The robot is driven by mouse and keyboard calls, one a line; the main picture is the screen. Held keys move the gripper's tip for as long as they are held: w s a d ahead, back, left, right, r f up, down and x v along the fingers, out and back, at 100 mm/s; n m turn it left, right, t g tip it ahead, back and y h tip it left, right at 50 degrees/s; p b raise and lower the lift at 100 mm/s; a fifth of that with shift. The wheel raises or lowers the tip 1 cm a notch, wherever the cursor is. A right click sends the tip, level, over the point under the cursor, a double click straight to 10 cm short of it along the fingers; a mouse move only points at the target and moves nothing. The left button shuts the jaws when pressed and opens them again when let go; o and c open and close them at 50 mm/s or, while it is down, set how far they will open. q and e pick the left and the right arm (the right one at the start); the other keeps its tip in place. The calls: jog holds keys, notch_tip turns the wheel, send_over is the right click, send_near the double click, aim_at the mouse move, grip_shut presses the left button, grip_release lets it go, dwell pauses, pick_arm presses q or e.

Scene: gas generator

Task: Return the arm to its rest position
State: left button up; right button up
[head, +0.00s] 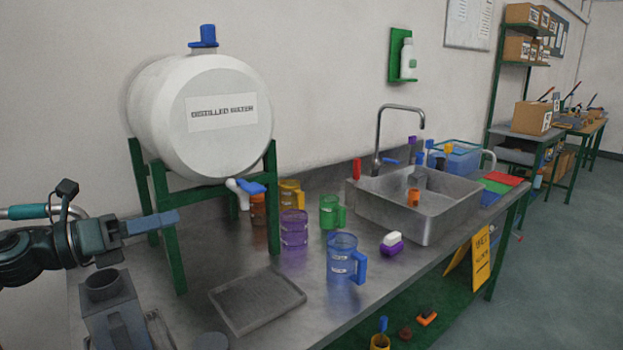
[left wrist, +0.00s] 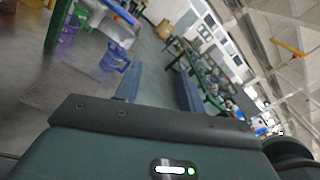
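My left gripper (head: 168,219) comes in from the left in the head view, held above the bench beside the green stand. Its two fingers are apart with nothing between them in the left wrist view (left wrist: 160,84). My right gripper is in neither view. No task object is held.
A distilled water tank (head: 190,150) sits on a green stand (head: 166,215) near the gripper. A grey box-shaped device (head: 110,312) is below it. A drain tray (head: 257,299), a blue jug (head: 342,262) and other jugs stand on the bench, with a sink (head: 425,225) farther right.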

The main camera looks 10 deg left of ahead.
pick_arm(q)
jog(key=s+f+n+t+y, duration=0.2)
jog(key=f+n+y, duration=0.5)
jog(key=f+n, duration=0.45)
jog(key=s+f+n+t+y, duration=0.15)
jog(key=f+n+y, duration=0.55)
jog(key=n, duration=0.8)
jog(key=s+d+f+n+g+h, duration=0.1)
jog(key=s+d+f+n+g, duration=0.45)
jog(key=s+f, duration=0.4)
jog(key=s+d+f+n+g, duration=0.4)
jog(key=s+f+n+g, duration=0.25)
jog(key=s, duration=0.55)
jog(key=w+d+m+t+h+p, duration=0.2)
jog(key=w+d+t+h+p, duration=0.1)
jog(key=w+d+t+p, duration=0.2)
jog(key=shift+w+d+f+t+p, duration=0.3)
jog(key=shift+w+d+t, duration=0.2)
jog(key=shift+d+t, duration=0.45)
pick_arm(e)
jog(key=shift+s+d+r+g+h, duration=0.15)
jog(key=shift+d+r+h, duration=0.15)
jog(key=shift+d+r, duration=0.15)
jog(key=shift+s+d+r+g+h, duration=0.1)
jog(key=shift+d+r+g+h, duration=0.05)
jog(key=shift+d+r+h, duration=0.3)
